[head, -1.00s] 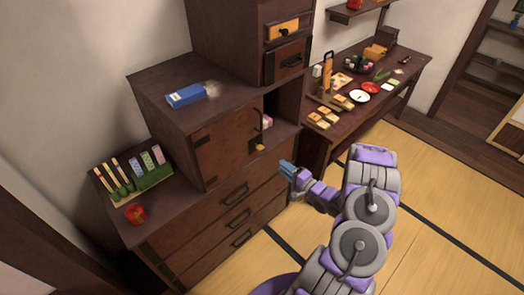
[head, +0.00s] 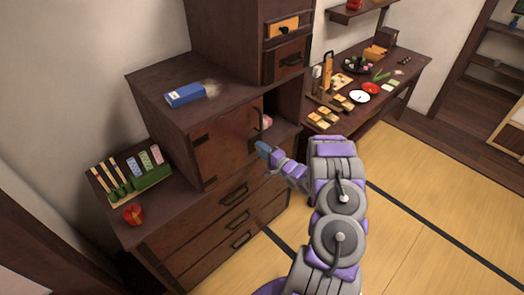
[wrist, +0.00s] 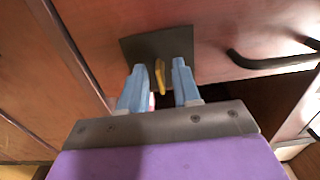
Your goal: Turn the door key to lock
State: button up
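The brown wooden cabinet door (head: 222,140) is on the dark chest in the head view. The yellow key (wrist: 159,76) shows in the wrist view, in front of a dark lock plate (wrist: 140,46) on the door. My gripper (wrist: 158,66) has its two blue fingers apart, one on each side of the key, with a visible gap to each. In the head view my gripper (head: 263,148) is at the door's lower right and hides the key. The door's dark curved handle (wrist: 262,62) is to the right of the plate in the wrist view.
A blue box (head: 185,95) lies on the cabinet top. A red cup-like object (head: 134,214) and a green rack (head: 145,180) stand on the lower ledge at left. A side table (head: 385,115) with food and plates is at right. The tatami floor is clear.

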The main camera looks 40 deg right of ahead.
jog(key=shift+d+f, duration=0.1)
jog(key=shift+d, duration=0.2)
jog(key=shift+c, duration=0.2)
jog(key=shift+d, duration=0.1)
jog(key=shift+c, duration=0.8)
jog(key=shift+s+a, duration=0.1)
jog(key=shift+a, duration=0.2)
grip_shut()
